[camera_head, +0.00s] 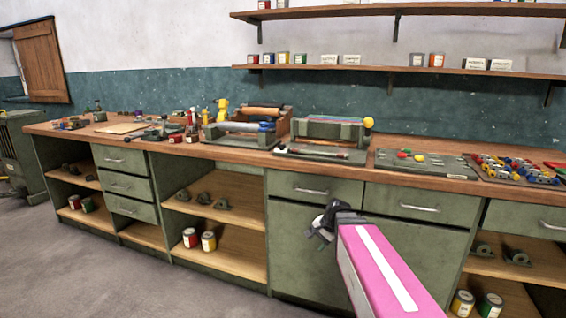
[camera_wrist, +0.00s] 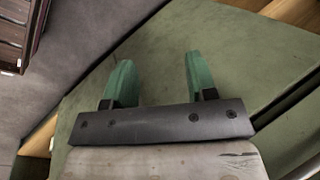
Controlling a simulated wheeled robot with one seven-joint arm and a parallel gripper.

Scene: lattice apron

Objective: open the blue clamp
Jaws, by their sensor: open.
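I cannot pick out the blue clamp for certain; small blue parts show on the bench in the head view, too small to identify. One is a blue bar on a grey-green fixture (camera_head: 237,141) left of the bench's middle. Others lie among red and yellow pieces on a tray (camera_head: 480,179) at the right. My gripper (camera_head: 319,232) is in front of the cabinet doors, below the bench top, away from these things. In the wrist view my gripper (camera_wrist: 158,78) has its two green fingers apart with nothing between them, facing a green cabinet surface.
The wooden bench top (camera_head: 390,142) runs along the wall above green cabinets (camera_head: 310,240) with handles and open shelves. A fixture with a yellow knob (camera_head: 368,122) and a flat tray of small coloured parts (camera_head: 425,166) stand on it. Wall shelves (camera_head: 420,70) hang above. The grey floor (camera_head: 110,275) is clear at the left.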

